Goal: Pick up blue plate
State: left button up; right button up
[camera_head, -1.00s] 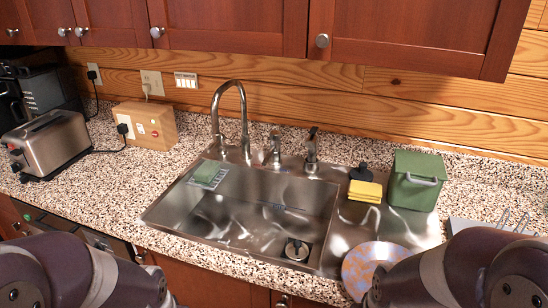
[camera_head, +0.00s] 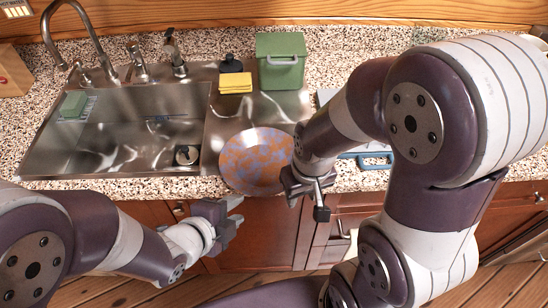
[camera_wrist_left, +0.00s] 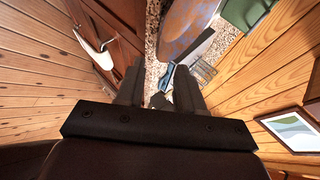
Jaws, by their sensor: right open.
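The blue plate (camera_head: 256,160), mottled with orange patches, lies at the front of the counter, right of the sink basin. It also shows at the top of the left wrist view (camera_wrist_left: 183,28). My right gripper (camera_head: 308,200) is open at the plate's right edge, pointing down by the counter front; I cannot tell whether it touches the plate. My left gripper (camera_head: 238,213) is below and left of the plate, in front of the cabinets. Its fingers (camera_wrist_left: 158,90) are apart with nothing held between them.
The steel sink (camera_head: 110,160) with its tall faucet (camera_head: 75,25) is at the left.

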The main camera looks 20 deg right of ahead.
aim_at(258, 193)
pick_arm(q)
jog(key=p+x, duration=0.1)
jog(key=x, duration=1)
jog(key=shift+w+f, duration=0.1)
jog(key=shift+w, duration=0.15)
jog(key=shift+w+d+f, duration=0.15)
jog(key=shift+d+f, duration=0.05)
jog(key=shift+d, duration=0.05)
jog(key=shift+a+r, duration=0.1)
grip_shut()
